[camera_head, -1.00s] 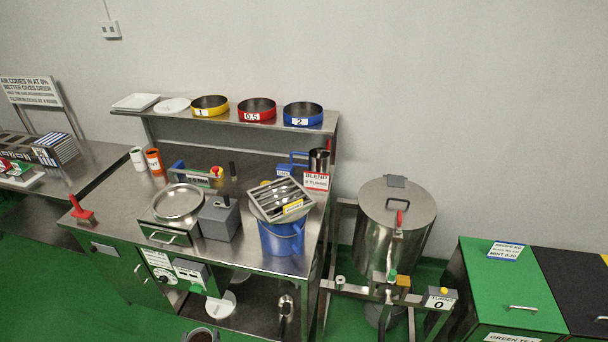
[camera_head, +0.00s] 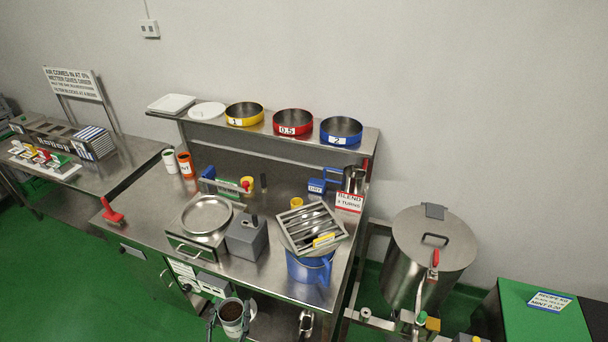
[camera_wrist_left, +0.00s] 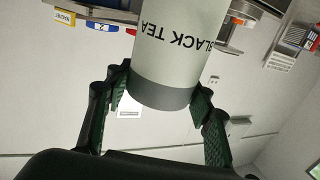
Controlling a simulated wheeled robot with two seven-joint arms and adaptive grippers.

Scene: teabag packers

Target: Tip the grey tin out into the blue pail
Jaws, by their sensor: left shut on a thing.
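The grey tin (camera_head: 231,312), pale with a darker grey base, is held upright at the bottom of the head view. Its open top shows dark contents. My left gripper (camera_head: 231,322) is shut around its sides, in front of the bench's front edge. In the left wrist view the tin (camera_wrist_left: 172,60) reads "BLACK TEA" between the fingers (camera_wrist_left: 160,92). The blue pail (camera_head: 308,269) stands on the bench, up and right of the tin. A slatted metal grate (camera_head: 312,226) with a yellow tag lies tilted over its mouth. My right gripper is not in view.
A round pan on a scale (camera_head: 206,215) and a grey box (camera_head: 246,238) stand left of the pail. Yellow, red and blue sieves (camera_head: 341,130) sit on the back shelf. A steel drum (camera_head: 428,245) stands right of the bench.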

